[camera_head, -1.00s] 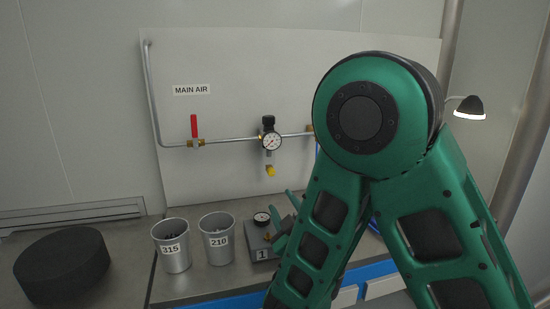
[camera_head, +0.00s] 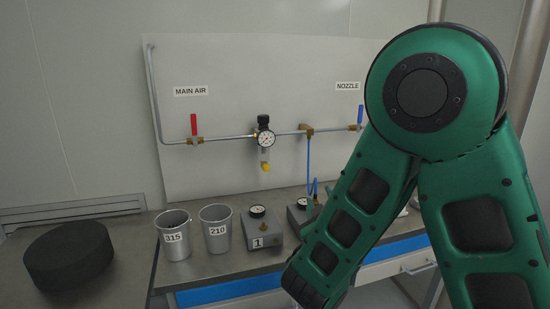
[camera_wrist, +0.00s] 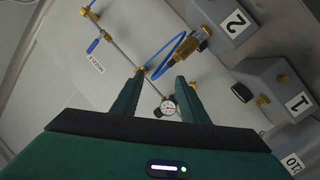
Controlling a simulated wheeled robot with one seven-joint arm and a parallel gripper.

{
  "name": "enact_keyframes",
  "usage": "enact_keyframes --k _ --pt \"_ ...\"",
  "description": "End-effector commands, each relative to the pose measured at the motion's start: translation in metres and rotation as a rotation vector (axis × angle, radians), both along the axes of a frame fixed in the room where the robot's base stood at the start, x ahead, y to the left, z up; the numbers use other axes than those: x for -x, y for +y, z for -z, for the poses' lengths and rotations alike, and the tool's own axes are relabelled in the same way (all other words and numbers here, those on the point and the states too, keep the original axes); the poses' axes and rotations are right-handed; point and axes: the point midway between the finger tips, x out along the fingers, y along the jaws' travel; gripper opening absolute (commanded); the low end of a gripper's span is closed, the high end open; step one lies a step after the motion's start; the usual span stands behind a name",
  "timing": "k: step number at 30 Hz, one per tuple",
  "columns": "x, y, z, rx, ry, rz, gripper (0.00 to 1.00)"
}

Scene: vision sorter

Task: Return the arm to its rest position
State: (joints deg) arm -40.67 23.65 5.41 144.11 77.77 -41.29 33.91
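My green arm (camera_head: 445,130) fills the right of the head view, its elbow raised and its forearm slanting down to the left. My gripper (camera_wrist: 158,88) shows in the wrist view with its two fingers apart and nothing between them. In the head view it is mostly hidden behind the forearm; only bits of green show near the second box. The wrist view looks tilted at the wall panel and bench boxes. The boxes marked 2 (camera_wrist: 222,22) and 1 (camera_wrist: 275,88) lie to the right of the fingers, apart from them.
Cups 315 (camera_head: 174,238) and 210 (camera_head: 216,232) and box 1 (camera_head: 262,232) stand on the bench. A black round block (camera_head: 68,258) sits at left. The red-handled MAIN AIR valve (camera_head: 194,128), gauge (camera_head: 264,138) and blue-handled NOZZLE valve (camera_head: 360,116) are on the wall panel.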

Motion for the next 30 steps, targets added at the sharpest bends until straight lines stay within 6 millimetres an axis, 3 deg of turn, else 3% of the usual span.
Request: enact_keyframes --k 5,8,12,14,18,21,24,30 --pt "0.000 -0.084 -0.003 -0.056 0.058 0.210 0.40" --pt "0.011 -0.148 0.001 -0.108 0.122 0.372 0.40" --pt "0.046 -0.234 0.013 -0.201 0.245 0.605 0.40" --pt "0.068 -0.266 0.021 -0.251 0.310 0.702 0.40" --pt "0.133 -0.322 0.043 -0.386 0.494 0.898 0.40" --pt "0.182 -0.342 0.056 -0.491 0.636 0.994 0.40" --pt "0.230 -0.346 0.066 -0.599 0.783 1.052 0.40" --pt "0.317 -0.323 0.068 -0.798 1.064 1.049 0.40"
